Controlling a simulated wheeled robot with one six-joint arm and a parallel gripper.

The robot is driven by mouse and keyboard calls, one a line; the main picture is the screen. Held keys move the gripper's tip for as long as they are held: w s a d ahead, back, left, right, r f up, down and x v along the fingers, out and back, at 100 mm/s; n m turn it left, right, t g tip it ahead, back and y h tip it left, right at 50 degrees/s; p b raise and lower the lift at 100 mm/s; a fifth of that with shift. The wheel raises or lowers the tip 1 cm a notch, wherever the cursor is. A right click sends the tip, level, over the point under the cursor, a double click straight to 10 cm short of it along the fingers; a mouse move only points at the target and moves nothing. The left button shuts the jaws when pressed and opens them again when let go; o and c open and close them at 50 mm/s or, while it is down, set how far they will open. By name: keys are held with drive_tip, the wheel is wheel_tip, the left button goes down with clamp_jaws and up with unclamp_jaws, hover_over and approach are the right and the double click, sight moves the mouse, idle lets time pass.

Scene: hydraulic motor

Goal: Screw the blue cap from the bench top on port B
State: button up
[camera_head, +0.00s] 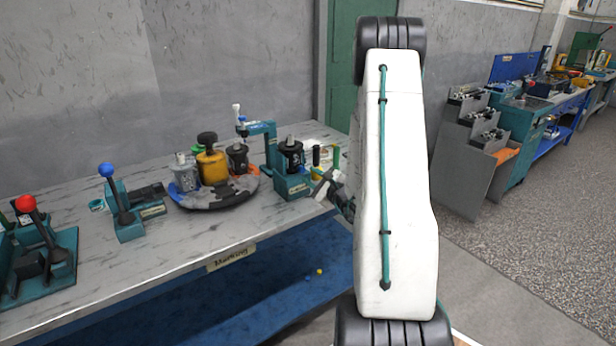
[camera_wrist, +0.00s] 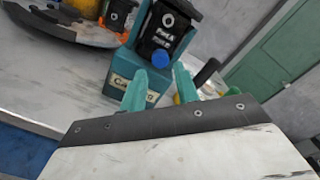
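The black motor (camera_wrist: 150,42) sits in a teal stand (camera_wrist: 118,68), with white port lettering on its face. In the head view the motor (camera_head: 291,155) stands upright at the bench's right part. A blue cap (camera_wrist: 160,59) shows against the motor's lower face, below the lettering. I cannot tell whether it is threaded on. My gripper (camera_wrist: 160,72) has its two teal fingers apart, one on each side of the cap, with gaps visible. In the head view my gripper (camera_head: 329,188) is beside the stand, partly hidden by my arm.
A dark round tray (camera_head: 215,203) holds a yellow container (camera_head: 212,163) and other parts left of the stand. A teal arm fixture (camera_head: 268,132) rises behind it. Blue-knob (camera_head: 107,170) and red-knob (camera_head: 26,203) levers stand farther left. The front bench strip is clear.

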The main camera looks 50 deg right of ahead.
drive_tip(key=shift+s, duration=0.35)
drive_tip(key=o, duration=0.6)
drive_tip(key=shift+c, duration=0.2)
drive_tip(key=s+a, duration=0.1)
drive_tip(key=s, duration=0.5)
drive_tip(key=s+a, duration=0.1)
drive_tip(key=s, duration=0.6)
drive_tip(key=shift+s+a, duration=0.25)
drive_tip(key=shift+a, duration=0.05)
